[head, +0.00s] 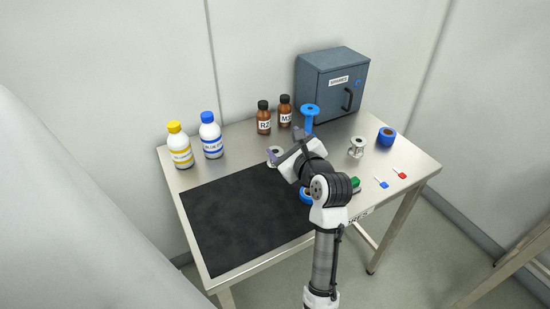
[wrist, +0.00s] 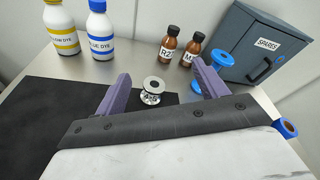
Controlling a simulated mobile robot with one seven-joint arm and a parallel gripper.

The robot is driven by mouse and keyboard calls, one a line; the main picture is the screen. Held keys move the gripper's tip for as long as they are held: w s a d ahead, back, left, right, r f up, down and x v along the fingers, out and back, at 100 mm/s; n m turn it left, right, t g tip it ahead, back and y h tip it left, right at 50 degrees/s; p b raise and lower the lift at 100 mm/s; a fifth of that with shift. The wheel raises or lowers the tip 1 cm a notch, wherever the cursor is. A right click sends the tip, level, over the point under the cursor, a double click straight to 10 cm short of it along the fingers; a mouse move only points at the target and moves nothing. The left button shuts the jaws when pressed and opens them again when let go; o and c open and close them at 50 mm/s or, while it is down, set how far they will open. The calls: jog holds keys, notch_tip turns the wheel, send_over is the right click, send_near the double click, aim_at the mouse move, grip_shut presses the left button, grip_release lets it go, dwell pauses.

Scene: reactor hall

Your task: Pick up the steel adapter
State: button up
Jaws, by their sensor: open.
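A second flanged steel piece (head: 356,147) stands on the right part of the table; I cannot tell which is named the adapter. My gripper (head: 285,144) is open and empty; its fingers also show in the wrist view (wrist: 161,72), apart from the steel piece.
A similar blue flanged piece (head: 310,116) stands before the grey cabinet (head: 325,88). Two brown bottles (head: 264,118), a blue-capped bottle (head: 210,136) and a yellow-capped bottle (head: 179,147) line the back. A blue ring (head: 386,136) lies right.

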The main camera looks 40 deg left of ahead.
aim_at(275, 151)
jog(key=f+m, duration=0.1)
jog(key=f, duration=0.1)
jog(key=d+f+m+g+h, duration=0.1)
jog(key=d+f+m, duration=0.1)
jog(key=f+m, duration=0.1)
jog(key=shift+w+d+f+g, duration=0.1)
jog(key=shift+d+f+g, duration=0.1)
jog(key=shift+f+g, duration=0.2)
jog(key=shift+a+f, duration=0.15)
jog(key=shift+f, duration=0.05)
jog(key=p+x, duration=0.1)
jog(key=x, duration=0.9)
jog(key=p+x, duration=0.1)
jog(key=x, duration=0.1)
jog(key=shift+w+a, duration=0.15)
jog(key=shift+w, duration=0.2)
jog(key=shift+w+a+f, duration=0.15)
jog(key=shift+a+f, duration=0.1)
jog(key=shift+a, duration=0.1)
jog(key=c, duration=1.2)
